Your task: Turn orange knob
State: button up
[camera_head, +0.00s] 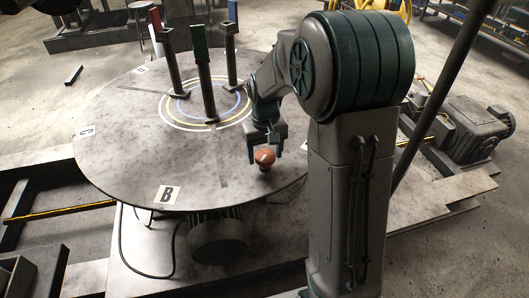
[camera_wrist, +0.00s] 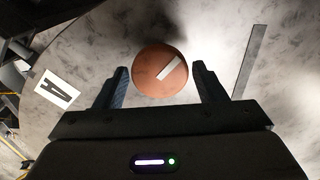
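The orange knob (camera_head: 265,157) is a round knob near the front right edge of the round grey table. In the wrist view the knob (camera_wrist: 160,71) shows from above with a white bar mark on its top, slanting up to the right. My gripper (camera_head: 265,150) points down over the knob in the head view. In the wrist view my gripper (camera_wrist: 161,72) is open, with one finger on each side of the knob. A gap shows beside each finger, and the knob looks apart from both. I cannot tell the exact height of the fingertips against the knob.
The round table (camera_head: 120,110) carries labels, among them a "B" (camera_head: 167,194) and a "C" (camera_head: 86,132). Several upright posts, one with a green top (camera_head: 200,42), stand around painted rings behind my gripper. A motor (camera_head: 470,125) sits at the right. The table's front left is clear.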

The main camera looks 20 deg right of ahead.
aim_at(265, 155)
jog(key=shift+o, duration=0.7)
notch_tip(265, 155, up, 14)
jog(key=p, duration=0.1)
jog(key=shift+f, duration=0.1)
dwell(1.1)
